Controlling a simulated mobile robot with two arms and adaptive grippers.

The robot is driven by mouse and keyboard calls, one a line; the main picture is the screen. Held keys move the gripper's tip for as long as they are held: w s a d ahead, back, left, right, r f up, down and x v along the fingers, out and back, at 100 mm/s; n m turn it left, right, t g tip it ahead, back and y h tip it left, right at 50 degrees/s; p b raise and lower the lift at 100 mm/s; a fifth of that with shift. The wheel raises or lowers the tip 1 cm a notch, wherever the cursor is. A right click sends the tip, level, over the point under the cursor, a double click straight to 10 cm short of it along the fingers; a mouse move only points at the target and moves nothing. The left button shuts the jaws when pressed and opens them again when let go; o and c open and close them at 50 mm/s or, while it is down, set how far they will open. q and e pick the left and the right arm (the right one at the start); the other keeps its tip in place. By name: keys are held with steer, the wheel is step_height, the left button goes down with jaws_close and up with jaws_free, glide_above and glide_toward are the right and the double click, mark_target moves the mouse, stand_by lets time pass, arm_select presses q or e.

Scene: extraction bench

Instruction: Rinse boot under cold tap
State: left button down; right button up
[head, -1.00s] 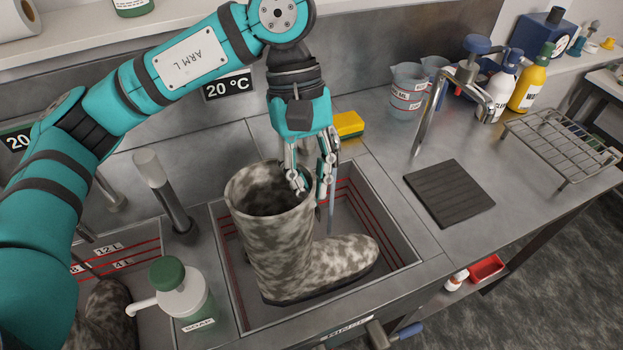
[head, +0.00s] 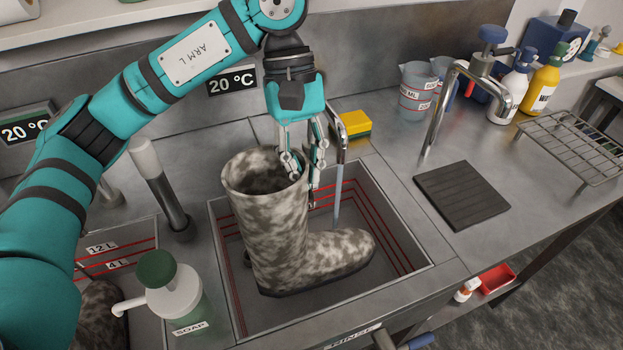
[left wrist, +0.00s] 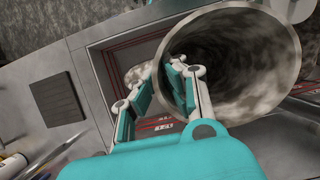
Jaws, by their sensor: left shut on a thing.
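The mottled grey-brown boot (head: 278,232) is upright in the right-hand sink basin (head: 406,262), toe pointing right. My left gripper (head: 305,180) is shut on the right side of its shaft rim, one finger inside the opening and one outside. The left wrist view shows the fingers (left wrist: 160,95) across the boot's rim (left wrist: 240,65). The tap (head: 342,135) behind the gripper has a thin stream (head: 337,206) falling behind the foot; I cannot tell whether it touches the boot. Whether the sole touches the basin floor is unclear. My right gripper is not in view.
A soap pump bottle (head: 174,292) stands at the basin's front left. A yellow sponge (head: 355,124) lies behind the basin. A dark ribbed mat (head: 462,194), another tap (head: 440,110), beakers (head: 414,92) and a wire rack (head: 570,146) are on the right counter.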

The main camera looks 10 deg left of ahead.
mark_target(292, 140)
arm_select(q)
steer(key=shift+w+a+b, duration=0.15)
steer(key=shift+w+a, duration=0.35)
steer(key=shift+w, duration=0.25)
steer(key=shift+w+a+b, duration=0.1)
steer(key=shift+w+a, duration=0.4)
steer(key=shift+w, duration=0.25)
steer(key=shift+w+a+b, duration=0.15)
steer(key=shift+w+a, duration=0.35)
steer(key=shift+w, duration=0.25)
steer(key=shift+w+a+r, duration=0.15)
steer(key=shift+w+r, duration=0.05)
steer(key=shift+w, duration=0.1)
steer(key=shift+w+a+f+p, duration=0.1)
steer(key=shift+w+a+p, duration=0.4)
steer(key=shift+w, duration=0.15)
steer(key=shift+w+d, duration=0.1)
steer(key=shift+d, duration=0.1)
steer(key=shift+w+d, duration=0.25)
steer(key=shift+d, duration=0.1)
steer(key=shift+s+a, duration=0.15)
steer(key=shift+a, duration=0.05)
steer(key=shift+s+a, duration=0.25)
steer(key=shift+a, duration=0.1)
steer(key=shift+d, duration=0.1)
